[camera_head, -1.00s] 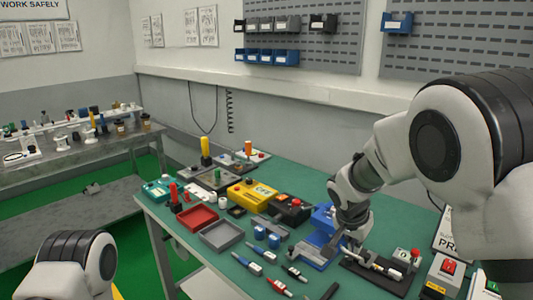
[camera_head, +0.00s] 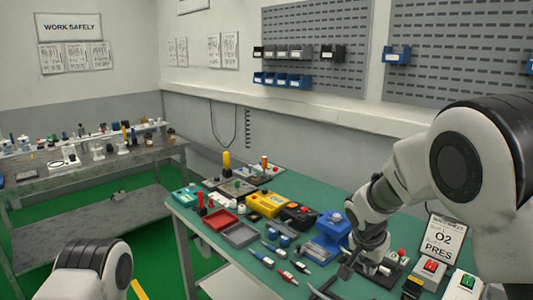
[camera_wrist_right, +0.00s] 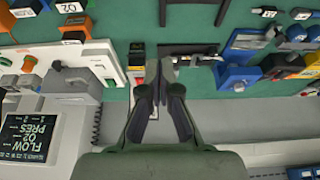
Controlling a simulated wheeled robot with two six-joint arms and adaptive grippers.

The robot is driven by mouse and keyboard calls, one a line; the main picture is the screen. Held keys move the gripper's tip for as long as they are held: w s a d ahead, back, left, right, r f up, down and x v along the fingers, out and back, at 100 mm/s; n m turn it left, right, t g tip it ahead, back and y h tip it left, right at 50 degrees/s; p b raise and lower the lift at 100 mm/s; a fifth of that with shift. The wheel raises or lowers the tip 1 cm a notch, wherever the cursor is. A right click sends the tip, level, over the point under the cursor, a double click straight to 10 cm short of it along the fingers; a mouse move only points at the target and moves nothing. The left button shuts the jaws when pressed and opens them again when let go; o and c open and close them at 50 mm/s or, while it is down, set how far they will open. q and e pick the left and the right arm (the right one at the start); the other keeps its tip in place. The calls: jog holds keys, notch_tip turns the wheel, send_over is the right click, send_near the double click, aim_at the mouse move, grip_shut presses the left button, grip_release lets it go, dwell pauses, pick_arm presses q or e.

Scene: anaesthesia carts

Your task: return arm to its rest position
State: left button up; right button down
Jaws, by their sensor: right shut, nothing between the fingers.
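My right arm (camera_head: 470,150) comes in from the right in the head view and bends down over the green workbench (camera_head: 222,270). Its gripper (camera_head: 346,266) hangs beside the blue vise-like block (camera_head: 333,228), partly hidden by its own wrist. In the right wrist view the dark fingers (camera_wrist_right: 161,66) meet at their tips with nothing held between them. Of my left arm, only a white and black link (camera_head: 92,268) shows at the lower left; its gripper is out of the picture.
A yellow box (camera_head: 267,203), a red tray (camera_head: 220,220) and a grey tray (camera_head: 239,235) lie left of the right gripper. Connector pens (camera_head: 288,277) lie near it. An O2 sign (camera_head: 440,238) and switch boxes (camera_head: 430,270) stand to its right. A pegboard wall is behind.

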notch_tip(320, 180, down, 12)
jog(key=s+n+g+y, duration=0.1)
jog(key=s+n, duration=0.1)
jog(key=s+f+n+g+y+b, duration=0.1)
jog(key=s+f+n, duration=0.1)
jog(key=s+f, duration=0.7)
jog(key=s+d+f+n+g, duration=0.15)
jog(key=s+f, duration=0.35)
jog(key=s, duration=0.8)
jog(key=s+f+n+y+b, duration=0.1)
jog(key=s+f+n, duration=0.2)
jog(key=s+f, duration=0.65)
pick_arm(q)
notch_tip(320, 180, down, 10)
jog(key=w+b, duration=0.1)
jog(key=b, duration=0.7)
jog(key=shift+w, duration=0.2)
pick_arm(e)
notch_tip(320, 180, down, 6)
jog(key=shift+s+a, duration=0.15)
jog(key=shift+s, duration=0.05)
pick_arm(q)
jog(key=shift+o, duration=0.2)
jog(key=shift+w, duration=0.1)
pick_arm(e)
jog(key=shift+w, duration=0.1)
